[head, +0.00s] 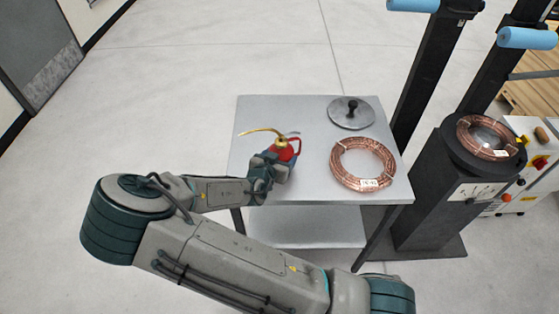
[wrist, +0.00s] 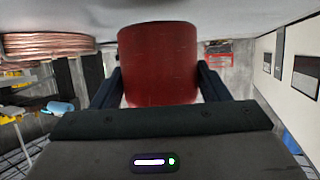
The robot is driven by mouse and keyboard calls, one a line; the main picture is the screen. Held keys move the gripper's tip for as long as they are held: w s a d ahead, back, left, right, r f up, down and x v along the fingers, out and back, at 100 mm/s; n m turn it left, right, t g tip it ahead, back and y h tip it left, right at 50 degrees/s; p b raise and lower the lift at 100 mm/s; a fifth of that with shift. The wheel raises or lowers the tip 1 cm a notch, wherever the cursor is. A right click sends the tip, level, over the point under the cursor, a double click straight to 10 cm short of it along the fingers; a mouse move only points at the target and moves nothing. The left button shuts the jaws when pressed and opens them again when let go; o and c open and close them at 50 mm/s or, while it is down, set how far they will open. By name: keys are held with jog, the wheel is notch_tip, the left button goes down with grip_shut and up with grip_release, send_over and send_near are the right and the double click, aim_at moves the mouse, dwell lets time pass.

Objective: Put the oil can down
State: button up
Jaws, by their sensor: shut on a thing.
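The oil can (head: 283,150) is red with a brass top, a long thin spout pointing left and a red handle on its right. My gripper (head: 272,163) is shut on its body at the left front part of the grey metal table (head: 310,112). In the wrist view the red can body (wrist: 158,62) fills the space between my two fingers (wrist: 160,88). The can looks upright in the head view. I cannot tell whether its base touches the tabletop, since my gripper hides it.
A copper tube coil (head: 363,164) lies on the table right of the can. A grey disc with a black knob (head: 351,112) lies behind it. A dark machine (head: 440,185) with another coil (head: 487,137) on top stands at the right. The table's back left is clear.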

jog(key=shift+f, duration=1)
jog(key=shift+f, duration=0.2)
jog(key=o, duration=1.2)
jog(key=shift+r, duration=0.1)
